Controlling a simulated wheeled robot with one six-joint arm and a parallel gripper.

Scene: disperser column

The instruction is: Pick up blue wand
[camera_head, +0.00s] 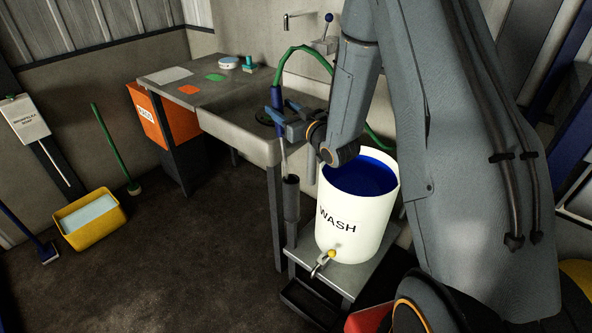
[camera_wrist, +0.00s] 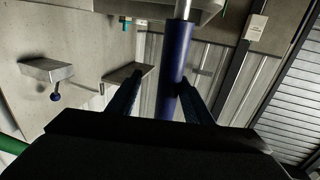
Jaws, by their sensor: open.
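The blue wand (camera_head: 276,97) stands upright at the front of the sink, with a green hose at its top. Its thin metal tube runs down to a dark holder (camera_head: 291,198). My gripper (camera_head: 279,121) is open beside the blue handle. In the wrist view the blue wand (camera_wrist: 173,70) shows between my two fingers, with a gap on the left finger's side and less room on the right. I cannot tell whether either finger touches it.
A white WASH bucket (camera_head: 340,222) with blue liquid stands close to my arm on a metal stand. The sink counter (camera_head: 214,78) is behind. A yellow tub (camera_head: 88,238) and a green-handled brush (camera_head: 112,147) are at the left. The floor between is clear.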

